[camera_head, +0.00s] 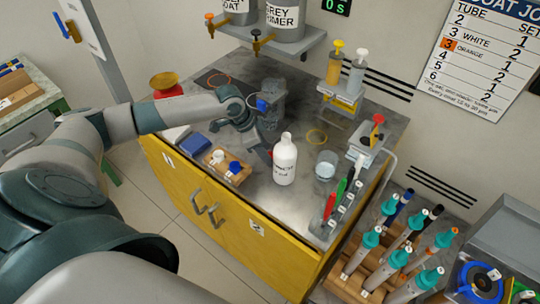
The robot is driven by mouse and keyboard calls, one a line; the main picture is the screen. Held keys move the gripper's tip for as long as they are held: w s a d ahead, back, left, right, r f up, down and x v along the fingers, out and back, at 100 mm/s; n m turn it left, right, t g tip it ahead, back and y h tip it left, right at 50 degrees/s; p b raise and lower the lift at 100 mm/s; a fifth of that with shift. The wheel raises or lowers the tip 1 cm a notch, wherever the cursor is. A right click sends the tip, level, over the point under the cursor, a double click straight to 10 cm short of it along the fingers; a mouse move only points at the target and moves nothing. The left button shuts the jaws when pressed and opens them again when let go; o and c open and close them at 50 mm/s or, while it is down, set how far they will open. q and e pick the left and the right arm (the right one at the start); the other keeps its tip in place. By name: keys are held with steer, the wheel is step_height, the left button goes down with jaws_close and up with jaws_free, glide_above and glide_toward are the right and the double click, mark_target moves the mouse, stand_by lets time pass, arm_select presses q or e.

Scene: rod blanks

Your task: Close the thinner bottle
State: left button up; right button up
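A white bottle (285,165) with a dark-lettered label stands upright near the front of the grey bench top. Its lettering is too small to read, and I cannot tell whether a cap sits on its narrow neck. A small wooden tray (240,178) to its left holds a white cap-like piece (217,157) and a blue one (234,167). My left gripper (246,125) is over the bench, behind and left of the bottle and apart from it. Its fingers blend with a grey device behind, so their opening is unclear. My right gripper is not in view.
A grey device (272,98) with a blue part stands close behind my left gripper. A clear beaker (326,164) is right of the bottle. Coloured markers (336,199) stand at the bench's right front edge. Pump bottles (334,65) stand at the back. A blue box (195,146) lies left.

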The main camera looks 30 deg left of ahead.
arm_select(q)
steer(key=c, duration=1.1)
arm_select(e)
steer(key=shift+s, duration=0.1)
arm_select(q)
steer(key=shift+r, duration=0.15)
